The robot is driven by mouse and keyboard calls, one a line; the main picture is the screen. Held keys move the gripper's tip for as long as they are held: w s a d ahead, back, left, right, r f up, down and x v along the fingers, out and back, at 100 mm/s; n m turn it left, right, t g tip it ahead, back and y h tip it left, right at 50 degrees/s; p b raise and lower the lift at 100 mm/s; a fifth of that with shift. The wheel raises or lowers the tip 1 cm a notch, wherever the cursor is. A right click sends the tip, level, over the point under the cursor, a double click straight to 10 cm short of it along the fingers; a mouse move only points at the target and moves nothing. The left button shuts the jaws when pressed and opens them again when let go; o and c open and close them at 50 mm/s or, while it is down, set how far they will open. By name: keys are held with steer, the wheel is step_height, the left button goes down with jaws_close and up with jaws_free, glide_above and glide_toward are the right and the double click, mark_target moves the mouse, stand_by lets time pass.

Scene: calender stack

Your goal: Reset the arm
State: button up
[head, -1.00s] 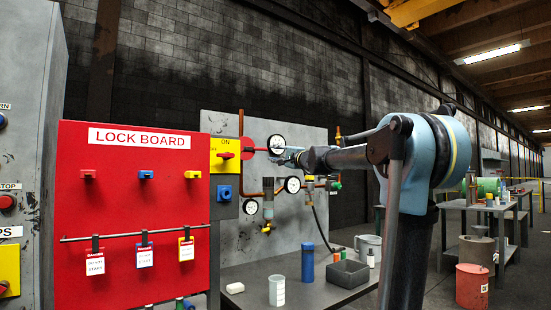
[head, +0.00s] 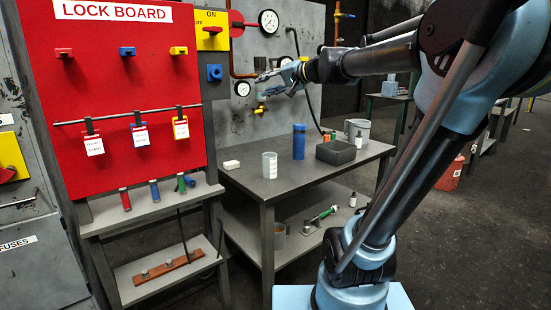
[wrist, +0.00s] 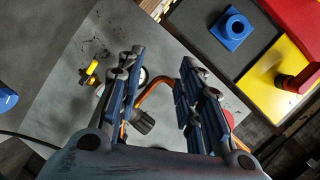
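My arm (head: 465,75) comes in from the right, rising from its blue base and reaching left across the picture. My gripper (head: 265,83) is at the end of it, in front of the grey gauge panel (head: 305,30) and above the table. In the wrist view my gripper (wrist: 160,85) shows two blue and grey jaws spread apart with nothing held between them. Behind the gap are a dark knob (wrist: 144,121), an orange pipe and part of a gauge.
A red lock board (head: 110,90) with tags stands at the left, beside a yellow switch (head: 212,30). The table (head: 265,195) below holds a blue cylinder (head: 299,141), a pale cup (head: 269,165) and a dark bin (head: 336,152). Floor shows at the right.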

steer(key=s+d+f+n+g+h, duration=0.1)
steer(key=s+d+f+h, duration=0.3)
steer(key=f, duration=0.9)
steer(key=s+d+f+g+h, duration=0.3)
steer(key=s+d+f+h, duration=0.1)
steer(key=s+d+f, duration=0.6)
steer(key=s+d+f+n+g+h, duration=0.1)
steer(key=s+d+f+h, duration=0.3)
steer(key=s+d+f, duration=0.4)
steer(key=s+f+g, duration=0.1)
steer(key=s+f, duration=0.6)
steer(key=f, duration=0.1)
steer(key=shift+f+n+g, duration=0.3)
steer(key=shift+g, duration=0.1)
steer(key=shift+w, duration=0.1)
steer(key=shift+w+f, duration=0.2)
steer(key=shift+w, duration=0.25)
